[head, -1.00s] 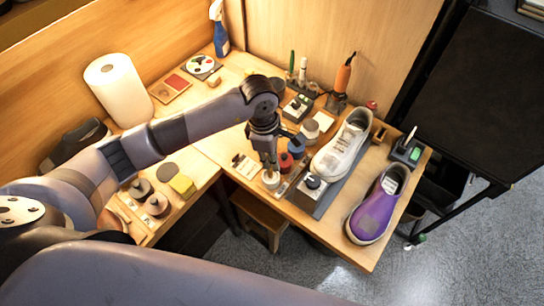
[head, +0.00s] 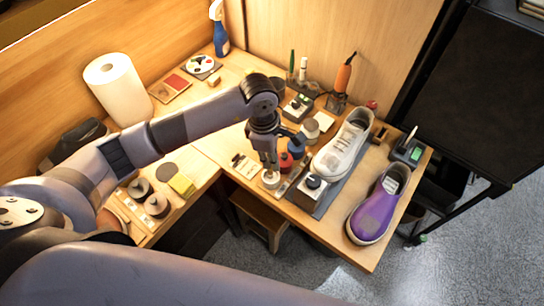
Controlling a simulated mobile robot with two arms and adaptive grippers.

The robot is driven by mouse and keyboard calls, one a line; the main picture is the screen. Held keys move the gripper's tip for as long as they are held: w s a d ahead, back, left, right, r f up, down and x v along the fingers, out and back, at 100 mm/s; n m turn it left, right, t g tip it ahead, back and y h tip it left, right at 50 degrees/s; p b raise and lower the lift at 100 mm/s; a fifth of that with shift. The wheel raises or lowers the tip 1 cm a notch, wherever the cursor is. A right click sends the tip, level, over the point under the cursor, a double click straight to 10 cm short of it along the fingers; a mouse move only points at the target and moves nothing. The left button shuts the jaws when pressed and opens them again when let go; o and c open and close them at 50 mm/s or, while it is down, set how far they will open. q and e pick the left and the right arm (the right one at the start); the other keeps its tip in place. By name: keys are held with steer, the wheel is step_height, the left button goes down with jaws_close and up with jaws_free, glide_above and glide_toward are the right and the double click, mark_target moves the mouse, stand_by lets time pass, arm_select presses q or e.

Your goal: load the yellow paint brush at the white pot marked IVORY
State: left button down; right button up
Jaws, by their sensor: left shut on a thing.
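My left gripper (head: 268,165) points down over the front edge area of the bench, just above a small white pot (head: 270,180). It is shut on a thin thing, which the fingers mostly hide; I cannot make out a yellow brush. The lettering on the pot is too small to read. A red pot (head: 286,161) and a blue pot (head: 298,142) stand in a row behind the white pot. My right gripper is not in view.
A purple sneaker (head: 377,210) stands near the right edge. A white card (head: 245,166) lies left of the pots. An orange tool (head: 343,76) stands behind.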

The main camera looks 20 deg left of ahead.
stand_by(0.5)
arm_select(q)
steer(key=shift+r+p, duration=0.6)
steer(key=shift+r, duration=0.3)
steer(key=shift+r+p, duration=1.15)
steer(key=shift+r, duration=1.45)
steer(key=shift+s+a+r+m+b, duration=0.1)
steer(key=shift+a+r+m+b, duration=0.1)
steer(key=shift+m, duration=0.3)
steer(key=shift+s+a+r+m+b, duration=0.1)
steer(key=shift+m+b, duration=0.1)
steer(key=shift+m, duration=0.3)
steer(key=s+a+r+m+b, duration=0.2)
steer(key=s+m, duration=0.2)
steer(key=m, duration=0.4)
steer(key=s+a+r+m+g+y+b, duration=0.1)
steer(key=s+a+r+m+b, duration=0.1)
steer(key=m, duration=0.6)
steer(key=shift+s+a+r, duration=0.4)
steer(key=shift+s+a, duration=0.35)
steer(key=shift+s, duration=0.1)
